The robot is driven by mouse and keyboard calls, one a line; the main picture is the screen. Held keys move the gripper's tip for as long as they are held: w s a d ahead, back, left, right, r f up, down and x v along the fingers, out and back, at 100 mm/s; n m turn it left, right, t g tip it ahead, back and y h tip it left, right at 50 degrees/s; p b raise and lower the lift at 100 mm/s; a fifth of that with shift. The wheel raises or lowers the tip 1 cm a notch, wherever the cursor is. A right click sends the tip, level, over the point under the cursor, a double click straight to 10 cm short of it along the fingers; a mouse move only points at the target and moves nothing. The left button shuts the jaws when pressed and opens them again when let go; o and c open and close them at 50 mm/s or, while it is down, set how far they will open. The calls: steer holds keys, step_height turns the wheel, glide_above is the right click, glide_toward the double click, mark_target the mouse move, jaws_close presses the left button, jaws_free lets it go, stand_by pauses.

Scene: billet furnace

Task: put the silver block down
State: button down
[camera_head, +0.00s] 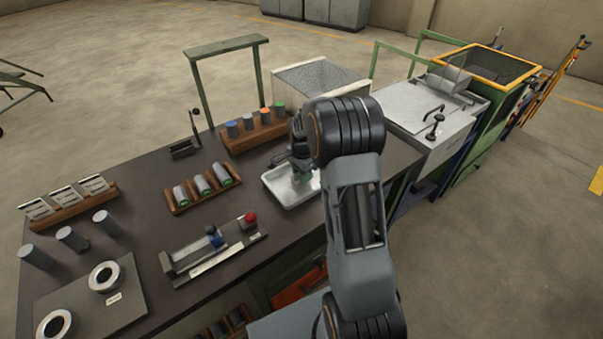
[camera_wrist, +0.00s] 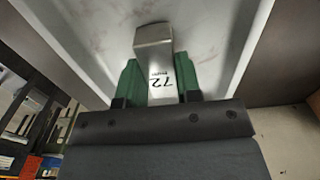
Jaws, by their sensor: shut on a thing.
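My gripper (camera_wrist: 160,85) is shut on the silver block (camera_wrist: 153,45), with a green finger on either side of it. The block is a bright metal bar marked "72" in the wrist view. Behind it in that view is the pale metal tray (camera_wrist: 225,30). In the head view my gripper (camera_head: 301,174) is over the shallow silver tray (camera_head: 280,193) on the dark bench. My arm covers the tray's right part, and the block cannot be made out there. Whether the block touches the tray floor I cannot tell.
On the dark bench (camera_head: 140,180), a rack (camera_head: 255,132) of colour-topped cylinders stands behind the tray. A wooden holder (camera_head: 203,190) with metal cylinders lies to its left. A fixture with a red knob (camera_head: 250,218) is in front. A wire-mesh bin (camera_head: 318,78) stands behind.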

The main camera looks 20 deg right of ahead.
steer(key=shift+f, duration=0.15)
steer(key=c, duration=0.8)
jaws_free()
steer(key=s+a+r+n, duration=0.2)
steer(key=r, duration=0.6)
steer(key=s+a+r+n, duration=0.1)
steer(key=s+r, duration=0.1)
steer(key=r, duration=0.6)
steer(key=s+a+n+t, duration=0.2)
steer(key=s+n, duration=0.4)
steer(key=s, duration=0.3)
steer(key=s+a+n+t, duration=0.1)
steer(key=s+a+n, duration=0.4)
steer(key=s+n, duration=0.2)
steer(key=shift+s+a+t, duration=0.25)
steer(key=shift+s+t, duration=0.15)
steer(key=shift+s, duration=0.5)
